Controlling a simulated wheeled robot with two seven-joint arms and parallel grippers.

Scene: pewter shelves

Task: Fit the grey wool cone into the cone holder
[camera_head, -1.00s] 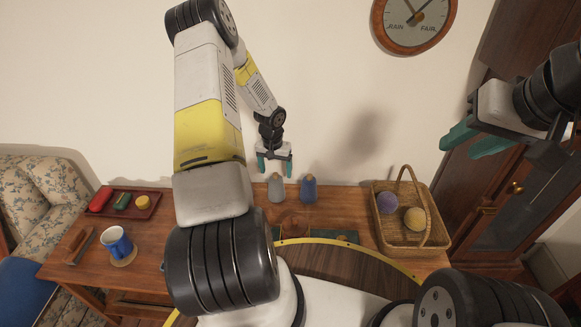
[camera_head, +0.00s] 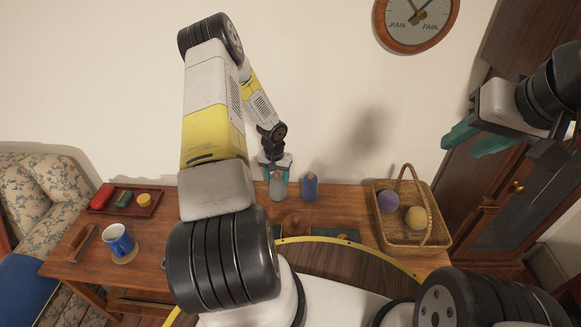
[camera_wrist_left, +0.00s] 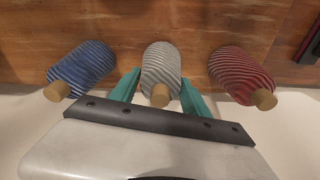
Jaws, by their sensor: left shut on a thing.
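The grey wool cone (camera_head: 277,190) stands upright on the wooden table near the wall, its tan tip up. My left gripper (camera_head: 277,174) is around its upper part from above. In the left wrist view the grey striped cone (camera_wrist_left: 161,68) is between the teal fingers (camera_wrist_left: 160,92), which are shut on it. My right gripper (camera_head: 476,140) is open and empty, raised at the right, well away from the cones. A brown round wooden piece (camera_head: 294,222) sits on the table in front of the cones, partly hidden; I cannot tell whether it is the cone holder.
A blue cone (camera_head: 309,188) stands close to the right of the grey one. A red cone (camera_wrist_left: 240,74) shows on the other side in the wrist view. A wicker basket (camera_head: 437,236) with wool balls is at the right.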

